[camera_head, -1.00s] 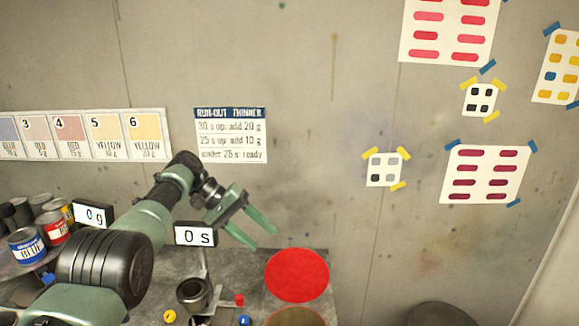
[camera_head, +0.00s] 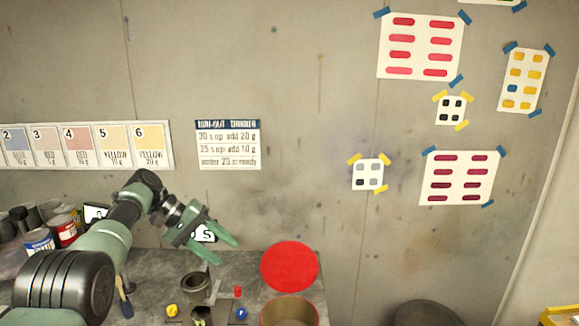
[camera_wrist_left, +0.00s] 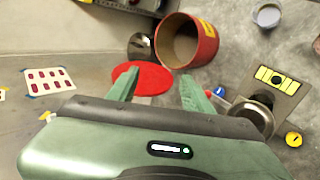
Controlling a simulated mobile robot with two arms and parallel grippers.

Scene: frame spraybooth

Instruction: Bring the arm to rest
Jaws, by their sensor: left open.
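My left arm comes in from the left in the head view, and its green gripper (camera_head: 222,244) is open, with nothing between the fingers. It is in the air above the bench (camera_head: 150,272), left of the upright red disc (camera_head: 289,266). In the left wrist view the two open fingers (camera_wrist_left: 160,90) point toward the red disc (camera_wrist_left: 143,78) and a red can (camera_wrist_left: 187,40) with a brownish inside. My right gripper is in neither view.
A dark cup (camera_head: 196,288) stands on the bench near a blue knob (camera_head: 240,313) and a yellow knob (camera_head: 172,310). Blue (camera_head: 38,241) and red (camera_head: 64,231) paint cans stand at the left. A dark round drum (camera_head: 425,313) is at lower right. The wall holds several charts.

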